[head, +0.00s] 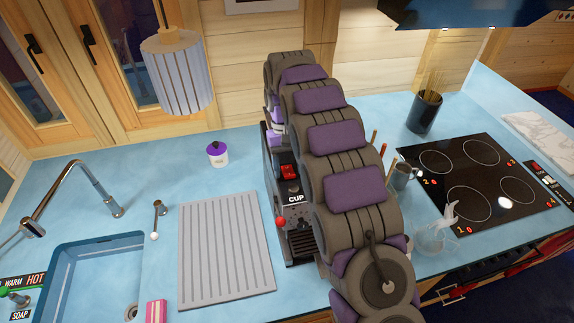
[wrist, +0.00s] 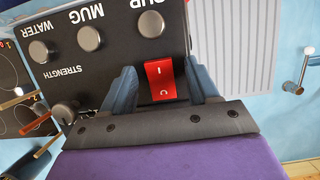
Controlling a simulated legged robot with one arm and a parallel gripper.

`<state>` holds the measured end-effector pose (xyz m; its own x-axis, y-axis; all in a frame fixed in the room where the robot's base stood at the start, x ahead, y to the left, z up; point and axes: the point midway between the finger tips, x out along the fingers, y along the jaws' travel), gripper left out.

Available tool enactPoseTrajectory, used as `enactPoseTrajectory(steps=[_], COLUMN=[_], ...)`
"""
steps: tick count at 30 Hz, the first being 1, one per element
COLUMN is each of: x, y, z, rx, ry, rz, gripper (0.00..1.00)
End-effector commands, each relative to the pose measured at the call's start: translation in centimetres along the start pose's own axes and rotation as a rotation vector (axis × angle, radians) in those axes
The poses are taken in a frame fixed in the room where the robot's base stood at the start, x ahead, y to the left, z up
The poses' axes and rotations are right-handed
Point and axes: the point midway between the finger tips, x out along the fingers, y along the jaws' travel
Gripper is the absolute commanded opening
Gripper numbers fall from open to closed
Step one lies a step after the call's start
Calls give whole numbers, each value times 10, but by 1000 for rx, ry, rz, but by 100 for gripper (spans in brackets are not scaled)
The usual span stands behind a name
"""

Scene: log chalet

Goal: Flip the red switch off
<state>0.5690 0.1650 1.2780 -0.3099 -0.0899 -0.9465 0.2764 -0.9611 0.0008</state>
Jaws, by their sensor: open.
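The red rocker switch (head: 288,171) is on the black coffee machine (head: 299,246), just above the word CUP in the head view. In the wrist view, the red switch (wrist: 160,81) shows its white marks on the black panel (wrist: 112,62). I cannot tell which side is pressed in. My gripper (wrist: 163,70) is open, with one blue-grey finger on each side of the switch. Whether the fingers touch the switch or panel is not clear. In the head view, my arm covers the machine's right side and the fingers cannot be made out.
Several round grey knobs (wrist: 89,37) line the panel. A ribbed grey drainer (head: 225,250) and sink (head: 95,280) lie left. A metal mug (head: 403,176), glass jug (head: 432,238) and black hob (head: 478,180) are right. A purple-lidded jar (head: 217,155) stands behind.

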Motion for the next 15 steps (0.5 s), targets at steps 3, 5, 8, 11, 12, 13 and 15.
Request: enactPoseTrajectory(steps=[3,5,8,11,12,13,15], x=[-2,-5,-11,-21,-25,-30,-41], y=[0,0,-1,-1,-2,-2,-2], z=[0,0,-1,-2,-2,0,0], rx=[0,0,0,0,0,0,0], ry=[0,-1,-1,5,3,0,-1], rz=[0,0,0,1,1,1,1], gripper=[60,60,60,60,60,60,60])
